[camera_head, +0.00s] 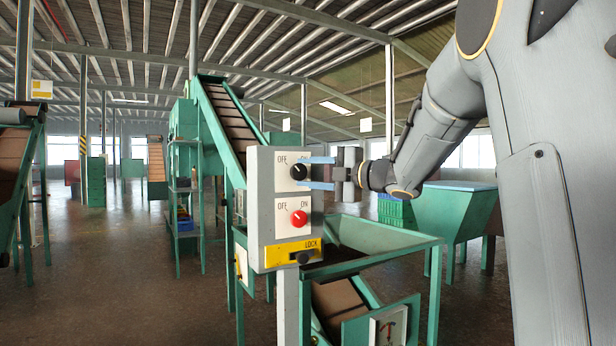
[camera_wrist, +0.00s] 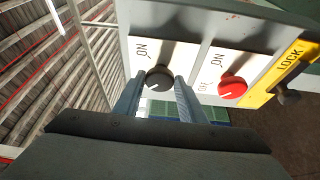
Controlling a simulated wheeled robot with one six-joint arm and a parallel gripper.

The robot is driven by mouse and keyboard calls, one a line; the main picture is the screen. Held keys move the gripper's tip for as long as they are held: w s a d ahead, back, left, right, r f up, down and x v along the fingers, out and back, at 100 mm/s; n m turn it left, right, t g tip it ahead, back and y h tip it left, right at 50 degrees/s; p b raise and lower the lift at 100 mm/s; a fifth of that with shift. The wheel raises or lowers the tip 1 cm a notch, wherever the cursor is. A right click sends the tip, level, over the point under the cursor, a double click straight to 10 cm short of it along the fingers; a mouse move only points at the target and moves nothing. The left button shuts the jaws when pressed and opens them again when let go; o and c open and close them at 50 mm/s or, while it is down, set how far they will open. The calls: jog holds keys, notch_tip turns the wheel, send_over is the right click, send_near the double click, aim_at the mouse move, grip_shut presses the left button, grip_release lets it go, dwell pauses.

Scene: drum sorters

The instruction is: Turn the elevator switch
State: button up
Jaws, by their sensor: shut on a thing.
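A grey control box (camera_head: 264,205) on a post carries a black knob (camera_head: 299,172) above a red knob (camera_head: 299,218), each marked OFF and ON. My gripper (camera_head: 308,173) reaches in from the right at the black knob. In the wrist view the gripper's fingertips (camera_wrist: 159,82) are on both sides of the black knob (camera_wrist: 159,77), and the red knob (camera_wrist: 232,87) is to their right, clear of the fingers. The gripper is shut on the black knob. The fingers partly hide the knob's edges, and its exact angle is hard to tell.
A yellow LOCK plate (camera_head: 287,253) with a black latch sits low on the box. A green hopper (camera_head: 385,250) stands right behind it, and an inclined green conveyor (camera_head: 222,120) rises behind. Open floor (camera_head: 130,270) lies to the left.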

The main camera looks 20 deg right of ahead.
jog(key=shift+n, duration=0.3)
jog(key=o, duration=1.1)
jog(key=shift+a, duration=0.1)
jog(key=shift+c, duration=0.2)
jog(key=b+v, duration=0.1)
jog(key=v, duration=0.6)
jog(key=shift+s+d+r, duration=0.2)
jog(key=shift+s+d, duration=0.1)
